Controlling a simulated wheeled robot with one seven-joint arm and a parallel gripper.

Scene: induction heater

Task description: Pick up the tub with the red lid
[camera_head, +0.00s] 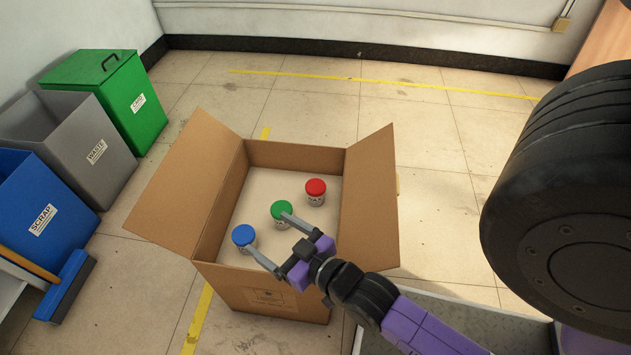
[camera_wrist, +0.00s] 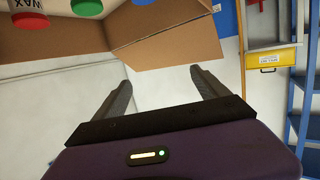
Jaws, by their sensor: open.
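The tub with the red lid (camera_head: 316,191) stands upright in the cardboard box, at the right of the three tubs in the head view. My gripper (camera_head: 266,238) is open and empty, over the near side of the box, by the blue and green tubs in the picture. It is apart from the red-lidded tub. Its fingers also show in the wrist view (camera_wrist: 161,88).
The open cardboard box (camera_head: 205,200) has flaps spread out left and right. Green (camera_head: 118,100), grey (camera_head: 65,140) and blue (camera_head: 40,205) bins stand at the left, with a blue broom (camera_head: 66,285) near them. Clear floor lies behind the box.

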